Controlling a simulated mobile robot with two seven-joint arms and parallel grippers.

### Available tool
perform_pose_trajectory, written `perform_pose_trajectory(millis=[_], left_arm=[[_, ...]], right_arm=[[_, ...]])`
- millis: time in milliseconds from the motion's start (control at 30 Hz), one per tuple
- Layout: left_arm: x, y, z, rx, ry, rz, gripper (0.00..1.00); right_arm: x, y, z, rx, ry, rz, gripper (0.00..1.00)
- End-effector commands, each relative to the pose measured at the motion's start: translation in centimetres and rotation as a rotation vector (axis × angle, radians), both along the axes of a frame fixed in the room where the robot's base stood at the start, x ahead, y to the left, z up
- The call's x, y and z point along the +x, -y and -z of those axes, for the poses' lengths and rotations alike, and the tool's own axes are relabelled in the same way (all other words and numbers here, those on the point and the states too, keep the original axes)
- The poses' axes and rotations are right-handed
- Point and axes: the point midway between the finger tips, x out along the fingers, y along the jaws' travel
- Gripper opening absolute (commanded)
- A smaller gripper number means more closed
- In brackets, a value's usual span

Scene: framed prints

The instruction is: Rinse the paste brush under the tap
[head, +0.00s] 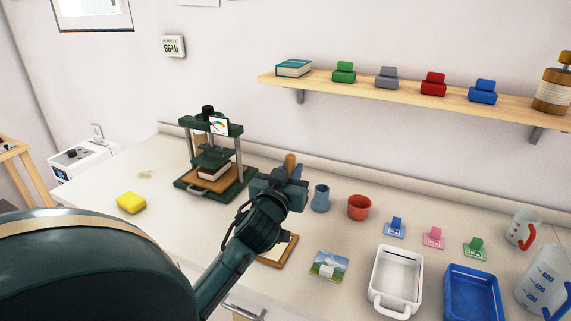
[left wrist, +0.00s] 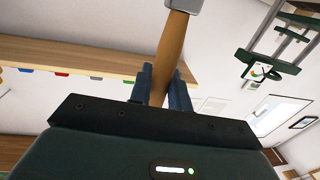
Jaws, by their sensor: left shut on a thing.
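My left gripper (head: 290,178) is shut on the paste brush, whose wooden handle (head: 290,160) shows just above the fingers in the head view. In the left wrist view the brown handle (left wrist: 172,50) rises from between the dark fingers (left wrist: 168,82). A grey band (left wrist: 183,6) crosses the handle's upper end at the picture's top edge; the bristles are out of view. The gripper is above the worktop, between the green press and the blue cup. No tap or sink shows in either view. My right gripper is not in view.
A green press (head: 208,160) stands left of the gripper, a blue cup (head: 320,200) and a terracotta pot (head: 358,207) to its right. A white tray (head: 372,302), a blue tray (head: 452,300) and measuring jugs (head: 545,285) fill the right. A yellow sponge (head: 131,202) lies left.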

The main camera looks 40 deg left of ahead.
Motion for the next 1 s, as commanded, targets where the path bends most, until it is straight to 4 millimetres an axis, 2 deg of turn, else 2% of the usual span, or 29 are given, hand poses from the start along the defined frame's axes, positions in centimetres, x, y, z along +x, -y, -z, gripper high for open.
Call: perform_pose_trajectory(millis=[167,500,600,733,967,1000], left_arm=[[-2.2,4.5,1.9,-0.004,-0.003,0.091,0.0],[-7.6,16.0,6.1,-0.005,-0.002,0.326,0.0],[-8.6,18.5,7.0,-0.004,-0.001,0.377,0.0],[-9.7,20.9,7.9,-0.001,0.0,0.427,0.0],[-9.5,20.7,7.7,0.006,0.003,0.427,0.0],[-9.5,20.7,6.9,0.005,0.004,0.425,0.0]], right_arm=[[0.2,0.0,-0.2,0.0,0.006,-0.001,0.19],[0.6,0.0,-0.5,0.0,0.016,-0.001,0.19],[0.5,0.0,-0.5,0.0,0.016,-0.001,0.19],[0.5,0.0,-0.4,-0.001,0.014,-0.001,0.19],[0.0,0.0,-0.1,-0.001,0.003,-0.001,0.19],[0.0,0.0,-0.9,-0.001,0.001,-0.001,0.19]])
